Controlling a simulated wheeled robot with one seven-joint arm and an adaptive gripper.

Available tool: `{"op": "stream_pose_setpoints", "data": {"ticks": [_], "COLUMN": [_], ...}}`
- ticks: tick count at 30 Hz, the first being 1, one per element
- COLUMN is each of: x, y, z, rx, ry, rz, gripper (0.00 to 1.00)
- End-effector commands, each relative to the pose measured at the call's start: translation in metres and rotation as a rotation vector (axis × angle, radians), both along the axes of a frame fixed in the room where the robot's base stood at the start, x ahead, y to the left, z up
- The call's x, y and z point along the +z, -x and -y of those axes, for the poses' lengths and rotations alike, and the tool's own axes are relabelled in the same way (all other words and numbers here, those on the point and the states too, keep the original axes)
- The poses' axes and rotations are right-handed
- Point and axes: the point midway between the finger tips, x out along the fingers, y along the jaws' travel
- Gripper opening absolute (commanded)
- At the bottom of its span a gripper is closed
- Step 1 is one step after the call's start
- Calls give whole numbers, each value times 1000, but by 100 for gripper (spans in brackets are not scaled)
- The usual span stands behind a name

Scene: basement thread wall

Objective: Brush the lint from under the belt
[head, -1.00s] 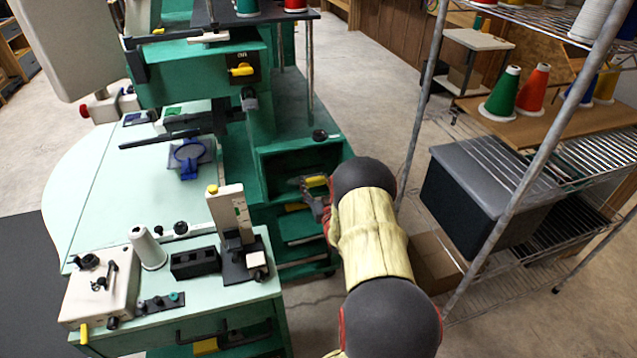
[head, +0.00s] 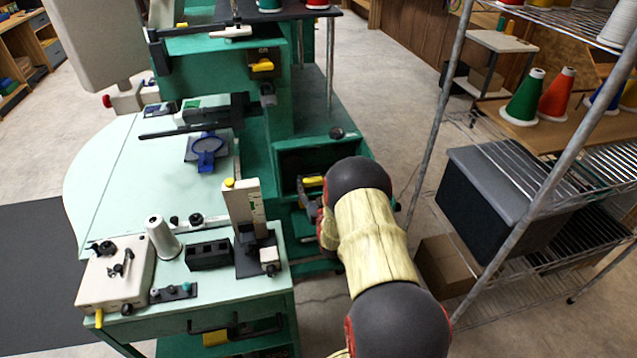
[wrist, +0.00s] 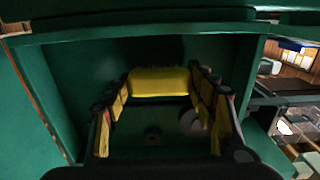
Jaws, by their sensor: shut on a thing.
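My gripper (head: 306,192) is at the open front of a green compartment (head: 338,153) low on the machine. In the wrist view its yellow-padded fingers (wrist: 162,80) point into the dark green compartment (wrist: 60,85). They are shut on a yellow bar-shaped thing (wrist: 160,88), which lies crosswise between the fingertips. This yellow thing also shows in the head view (head: 312,181). I cannot tell whether it is a brush. Inside the compartment, a grey rounded part (wrist: 190,122) shows between the fingers. I cannot make out a belt or lint in the shadow.
The compartment's walls and top edge closely surround my gripper. A pale green worktable (head: 120,180) with a white cone (head: 163,238) and small devices stands left. A wire shelf with a dark grey bin (head: 500,195) and thread cones stands right.

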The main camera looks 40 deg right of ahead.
Motion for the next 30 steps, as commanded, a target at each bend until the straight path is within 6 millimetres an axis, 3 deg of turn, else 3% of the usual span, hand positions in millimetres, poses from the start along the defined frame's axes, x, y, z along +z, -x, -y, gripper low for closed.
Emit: {"op": "stream_pose_setpoints", "data": {"ticks": [18, 30], "x": [0, 2], "y": [-21, -19], "z": [-28, -31], "rx": [0, 0], "ry": [0, 2], "rz": [0, 2], "gripper": [36, 36]}}
